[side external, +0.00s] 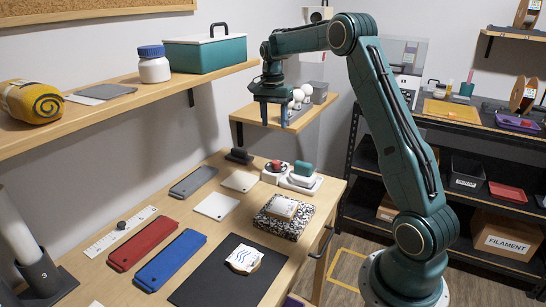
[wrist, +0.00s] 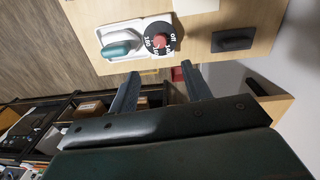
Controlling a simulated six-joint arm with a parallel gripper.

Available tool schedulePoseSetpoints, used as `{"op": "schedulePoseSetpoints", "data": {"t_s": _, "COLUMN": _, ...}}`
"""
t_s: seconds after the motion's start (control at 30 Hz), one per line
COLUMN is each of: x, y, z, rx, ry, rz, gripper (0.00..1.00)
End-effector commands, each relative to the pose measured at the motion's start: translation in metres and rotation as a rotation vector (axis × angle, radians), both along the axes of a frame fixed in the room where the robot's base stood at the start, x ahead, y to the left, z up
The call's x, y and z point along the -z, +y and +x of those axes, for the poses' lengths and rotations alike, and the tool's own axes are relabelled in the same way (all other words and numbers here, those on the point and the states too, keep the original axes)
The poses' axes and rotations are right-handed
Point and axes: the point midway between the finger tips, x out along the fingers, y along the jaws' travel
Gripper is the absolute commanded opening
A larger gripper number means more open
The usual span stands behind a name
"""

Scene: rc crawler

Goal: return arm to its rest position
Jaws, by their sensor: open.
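My gripper (side external: 275,112) hangs from the raised arm in the side external view, pointing down with its fingers apart and nothing between them. It is high above the back end of the wooden table (side external: 232,278), in front of the small corner shelf. In the wrist view my gripper (wrist: 158,85) shows two separate dark fingers with an empty gap. Beyond the fingertips lie a dial with a red knob (wrist: 159,41) and a white tray holding a green-topped item (wrist: 118,47), well apart from them.
A wall shelf (side external: 120,105) with a green toolbox (side external: 205,53) and a white jar (side external: 154,68) is left of the gripper. The corner shelf (side external: 262,112) holds white balls close behind it. Red and blue cases (side external: 170,260) lie on the table. A black rack (side external: 455,205) stands right.

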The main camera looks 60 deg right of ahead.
Motion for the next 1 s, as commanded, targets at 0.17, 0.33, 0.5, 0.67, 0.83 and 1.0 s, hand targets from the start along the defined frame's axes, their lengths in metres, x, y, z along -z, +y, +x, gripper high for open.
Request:
{"op": "schedulePoseSetpoints", "data": {"t_s": 0.17, "x": -0.011, "y": 0.011, "z": -0.002, "rx": -0.041, "ry": -0.013, "rz": -0.007, "gripper": 0.48}}
{"op": "schedulePoseSetpoints", "data": {"t_s": 0.33, "x": -0.032, "y": 0.036, "z": -0.01, "rx": -0.136, "ry": -0.041, "rz": -0.024, "gripper": 0.48}}
{"op": "schedulePoseSetpoints", "data": {"t_s": 0.5, "x": -0.058, "y": 0.071, "z": -0.025, "rx": -0.272, "ry": -0.081, "rz": -0.046, "gripper": 0.48}}
{"op": "schedulePoseSetpoints", "data": {"t_s": 0.67, "x": -0.079, "y": 0.105, "z": -0.044, "rx": -0.411, "ry": -0.119, "rz": -0.071, "gripper": 0.48}}
{"op": "schedulePoseSetpoints", "data": {"t_s": 0.83, "x": -0.096, "y": 0.139, "z": -0.069, "rx": -0.553, "ry": -0.159, "rz": -0.098, "gripper": 0.48}}
{"op": "schedulePoseSetpoints", "data": {"t_s": 1.0, "x": -0.108, "y": 0.171, "z": -0.097, "rx": -0.697, "ry": -0.199, "rz": -0.128, "gripper": 0.48}}
